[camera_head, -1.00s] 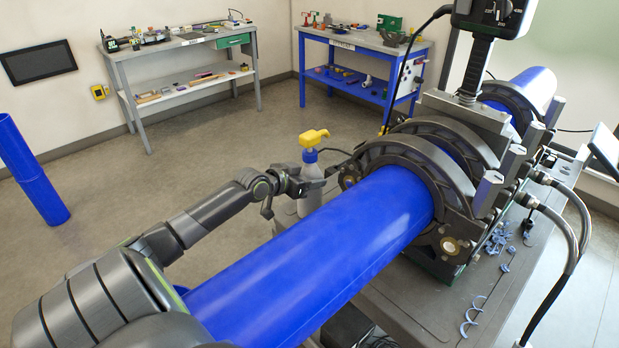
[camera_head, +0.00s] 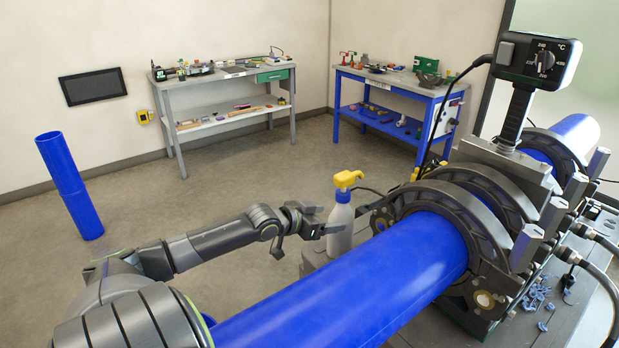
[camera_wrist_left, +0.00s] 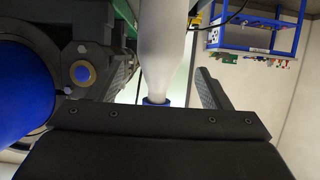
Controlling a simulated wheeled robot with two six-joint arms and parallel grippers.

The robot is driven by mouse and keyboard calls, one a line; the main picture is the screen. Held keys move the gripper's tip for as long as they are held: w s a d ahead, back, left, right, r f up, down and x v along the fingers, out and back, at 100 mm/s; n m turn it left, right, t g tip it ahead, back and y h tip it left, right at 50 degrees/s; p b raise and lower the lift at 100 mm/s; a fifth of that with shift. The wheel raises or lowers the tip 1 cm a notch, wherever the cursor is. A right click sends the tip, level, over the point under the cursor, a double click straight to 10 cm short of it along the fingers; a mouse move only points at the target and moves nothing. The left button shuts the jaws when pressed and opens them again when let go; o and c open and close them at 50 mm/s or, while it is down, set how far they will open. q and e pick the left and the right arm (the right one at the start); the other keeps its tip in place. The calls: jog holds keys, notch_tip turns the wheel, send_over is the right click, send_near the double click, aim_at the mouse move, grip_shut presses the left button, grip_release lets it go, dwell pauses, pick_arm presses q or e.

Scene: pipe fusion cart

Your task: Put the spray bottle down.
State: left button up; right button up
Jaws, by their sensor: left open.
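The spray bottle (camera_head: 341,225), white with a blue collar and a yellow spray head, stands upright on the cart beside the blue pipe (camera_head: 380,275). Its base is partly hidden behind the pipe. My left gripper (camera_head: 308,236) is open at the left side of the bottle. One finger reaches across the front of its body in the head view. In the left wrist view the bottle (camera_wrist_left: 163,45) appears upside down between the spread fingers. I cannot tell whether a finger touches it. My right gripper is not in view.
The black clamp rings (camera_head: 440,200) of the fusion machine stand close right of the bottle. A grey workbench (camera_head: 222,78) and a blue workbench (camera_head: 390,82) stand at the back wall. Floor between is clear.

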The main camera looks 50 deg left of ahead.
pick_arm(q)
jog(key=p+v, duration=0.3)
jog(key=v, duration=0.3)
jog(key=shift+s, duration=0.1)
dwell(0.6)
